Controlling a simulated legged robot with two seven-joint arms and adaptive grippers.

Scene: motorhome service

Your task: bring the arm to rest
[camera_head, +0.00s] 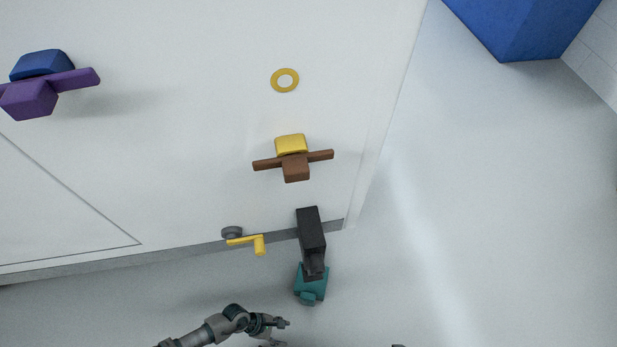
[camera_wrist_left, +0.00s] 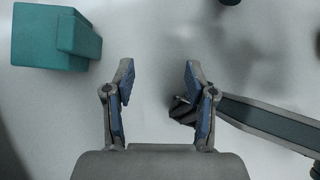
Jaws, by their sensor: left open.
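My left gripper (camera_head: 279,333) is low in the head view, over the pale floor and in front of the white vehicle wall (camera_head: 190,180). In the left wrist view its two fingers (camera_wrist_left: 158,76) stand apart with only floor between them. It holds nothing. A teal block (camera_head: 311,283) at the lower end of a black bar is just above and right of the gripper in the head view. The teal block (camera_wrist_left: 38,38) is at the upper left in the wrist view, apart from the fingers. My right gripper cannot be made out.
A yellow crank (camera_head: 246,241) sticks out at the wall's lower edge. A brown handle with a yellow block (camera_head: 291,145), a yellow ring (camera_head: 285,80) and a purple handle (camera_head: 30,100) are on the wall. A blue box (camera_head: 520,25) stands far right. The right floor is clear.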

